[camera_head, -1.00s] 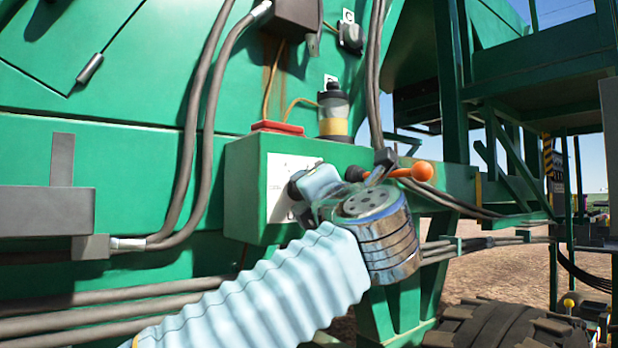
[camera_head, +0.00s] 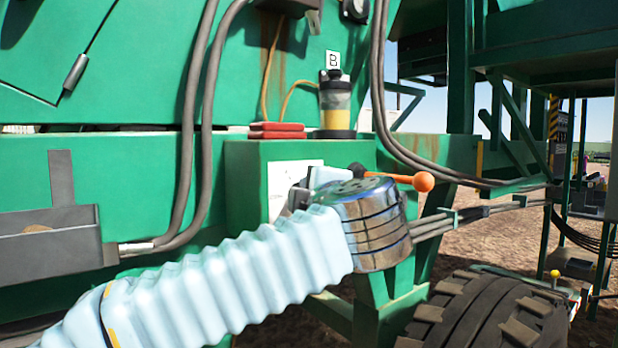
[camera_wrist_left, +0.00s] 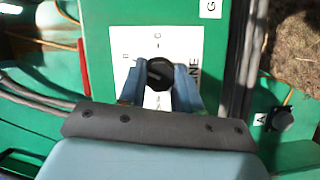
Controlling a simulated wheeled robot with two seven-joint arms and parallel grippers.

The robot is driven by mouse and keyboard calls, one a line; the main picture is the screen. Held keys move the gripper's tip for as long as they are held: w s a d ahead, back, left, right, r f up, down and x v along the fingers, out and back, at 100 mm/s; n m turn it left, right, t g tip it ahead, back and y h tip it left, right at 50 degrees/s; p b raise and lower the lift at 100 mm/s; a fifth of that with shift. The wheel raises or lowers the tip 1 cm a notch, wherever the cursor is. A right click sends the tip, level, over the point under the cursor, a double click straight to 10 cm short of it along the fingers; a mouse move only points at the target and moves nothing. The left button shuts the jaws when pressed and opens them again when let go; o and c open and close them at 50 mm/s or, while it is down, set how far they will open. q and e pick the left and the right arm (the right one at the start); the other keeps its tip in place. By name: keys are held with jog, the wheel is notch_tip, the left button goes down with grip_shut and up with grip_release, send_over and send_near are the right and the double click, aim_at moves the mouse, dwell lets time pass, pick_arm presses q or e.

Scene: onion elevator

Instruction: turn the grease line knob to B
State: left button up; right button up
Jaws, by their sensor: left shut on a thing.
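The grease line knob (camera_wrist_left: 160,73) is a small round black knob on a white plate (camera_wrist_left: 205,45) in the left wrist view. The plate has a C above the knob and what looks like a B to its upper left. The knob's pointer is too small to read surely. My left gripper (camera_wrist_left: 158,88) is shut on the knob, with a blue finger on each side. In the head view my left gripper (camera_head: 310,184) is in front of the white plate (camera_head: 283,178) on a green box, and the knob is hidden there. My right gripper is not in view.
An orange-ball lever (camera_head: 424,182) sticks out just behind my wrist. A reservoir (camera_head: 335,102) with yellow fluid and a red block (camera_head: 277,130) sit on the green box (camera_head: 245,180). Dark hoses (camera_head: 195,120) run down the left. A large tyre (camera_head: 490,312) is below right.

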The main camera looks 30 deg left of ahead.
pick_arm(q)
jog(key=shift+m+g+p, duration=0.3)
jog(key=shift+m+p, duration=0.1)
jog(key=shift+p, duration=0.05)
jog(key=shift+f, duration=0.1)
jog(key=o, duration=1.1)
jog(key=shift+c, duration=0.2)
jog(key=v, duration=1.3)
jog(key=shift+s+d, duration=0.2)
jog(key=shift+s, duration=0.15)
jog(key=shift+w, duration=0.15)
